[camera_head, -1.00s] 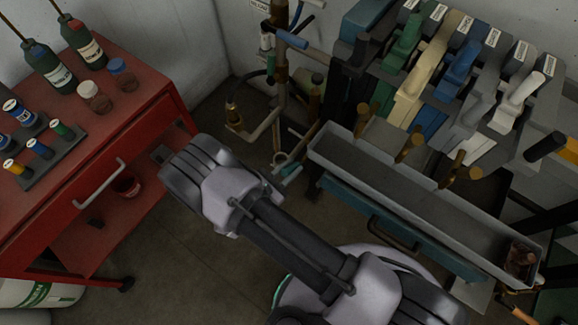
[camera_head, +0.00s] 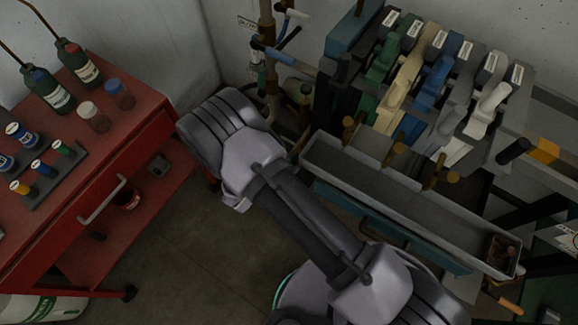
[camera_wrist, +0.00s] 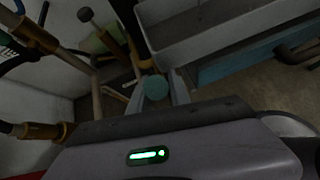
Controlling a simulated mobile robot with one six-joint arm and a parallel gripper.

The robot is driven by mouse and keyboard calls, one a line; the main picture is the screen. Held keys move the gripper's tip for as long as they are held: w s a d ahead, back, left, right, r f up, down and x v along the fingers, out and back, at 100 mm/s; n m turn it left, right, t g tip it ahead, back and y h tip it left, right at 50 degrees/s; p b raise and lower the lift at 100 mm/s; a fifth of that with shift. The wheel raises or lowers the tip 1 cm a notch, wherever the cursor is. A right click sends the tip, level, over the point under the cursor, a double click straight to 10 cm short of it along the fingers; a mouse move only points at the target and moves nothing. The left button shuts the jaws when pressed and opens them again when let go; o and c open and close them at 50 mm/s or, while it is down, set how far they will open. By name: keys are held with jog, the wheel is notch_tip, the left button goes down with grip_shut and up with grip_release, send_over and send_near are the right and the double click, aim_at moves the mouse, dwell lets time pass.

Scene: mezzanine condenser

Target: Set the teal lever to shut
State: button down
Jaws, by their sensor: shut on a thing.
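The teal lever (camera_wrist: 155,87) shows in the wrist view as a round, dull teal end between my fingers. My gripper (camera_wrist: 157,80) is shut on it, one finger on each side. The rest of the lever and the valve it belongs to are hard to make out in the dark. In the head view my own arm hides the gripper and the teal lever, in front of the corner pipework (camera_head: 268,70).
A red cart (camera_head: 95,165) with bottles stands left. Floor between is clear.

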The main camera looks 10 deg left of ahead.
jog(key=c, duration=1.2)
grip_release()
